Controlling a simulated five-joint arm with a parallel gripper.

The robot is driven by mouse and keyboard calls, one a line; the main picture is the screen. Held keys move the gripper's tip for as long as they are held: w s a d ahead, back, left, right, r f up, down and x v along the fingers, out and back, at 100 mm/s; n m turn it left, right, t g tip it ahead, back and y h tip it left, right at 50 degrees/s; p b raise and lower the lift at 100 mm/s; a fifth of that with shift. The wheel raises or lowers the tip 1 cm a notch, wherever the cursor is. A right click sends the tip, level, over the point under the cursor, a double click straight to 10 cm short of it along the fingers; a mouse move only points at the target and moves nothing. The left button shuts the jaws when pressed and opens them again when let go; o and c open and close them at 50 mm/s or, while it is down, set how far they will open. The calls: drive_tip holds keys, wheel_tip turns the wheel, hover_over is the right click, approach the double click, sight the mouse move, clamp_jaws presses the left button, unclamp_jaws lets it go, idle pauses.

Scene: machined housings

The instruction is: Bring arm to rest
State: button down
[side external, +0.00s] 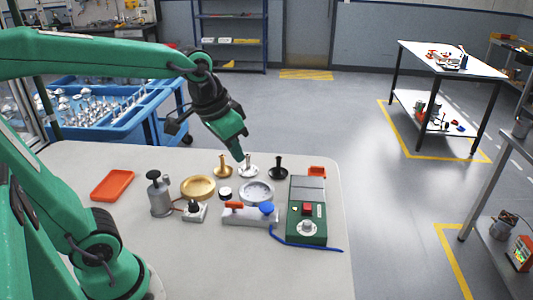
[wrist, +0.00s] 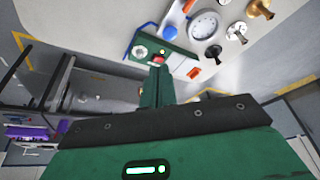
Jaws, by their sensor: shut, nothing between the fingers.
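My green arm reaches in from the left in the side view, and its gripper (side external: 239,155) points down above the far part of the grey worktable (side external: 150,262). The gripper is shut and empty. Its tip is close to a silver knobbed part (side external: 248,168), and I cannot tell the exact gap. In the wrist view the shut fingers (wrist: 158,70) point toward the green box with the red button (wrist: 165,50). The same green box (side external: 306,228) stands at the right of the table in the side view.
A brass knob (side external: 223,168) and a black knob (side external: 278,170) flank the silver one. A brass dish (side external: 198,187), a grey dial (side external: 256,194), a grey pump bottle (side external: 159,196) and an orange tray (side external: 112,185) stand around. The table's front middle is clear.

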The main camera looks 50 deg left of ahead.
drive_tip(key=s+f+t, duration=0.1)
drive_tip(key=s, duration=0.7)
drive_tip(key=shift+a+f+n+t, duration=0.15)
drive_tip(key=shift+a+n+t, duration=0.15)
drive_tip(key=shift+a+n, duration=0.1)
